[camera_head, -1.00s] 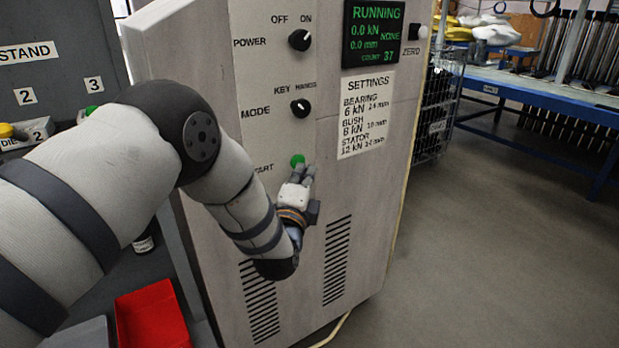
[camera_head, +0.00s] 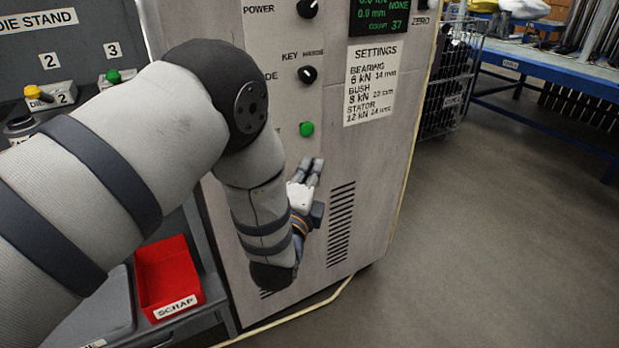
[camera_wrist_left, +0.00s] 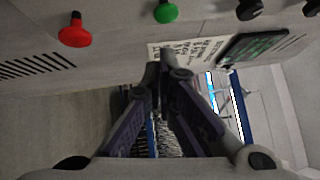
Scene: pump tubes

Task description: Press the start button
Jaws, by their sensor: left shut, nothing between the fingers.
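The green start button (camera_head: 306,129) sits on the front of the grey control cabinet (camera_head: 365,170), below the mode knob. In the left wrist view the green button (camera_wrist_left: 166,12) is at the top, beside a red mushroom button (camera_wrist_left: 75,31). My left gripper (camera_head: 313,164) is just below the green button in the head view and apart from it. Its fingers (camera_wrist_left: 163,58) are shut with nothing between them. My left arm hides the label beside the button and the red button in the head view. My right gripper is not in view.
The mode knob (camera_head: 307,74) and power knob (camera_head: 307,8) are above the button. The settings sheet (camera_head: 371,84) and display (camera_head: 378,16) are to the right. A red scrap bin (camera_head: 168,277) stands at lower left. Open floor (camera_head: 490,250) lies to the right.

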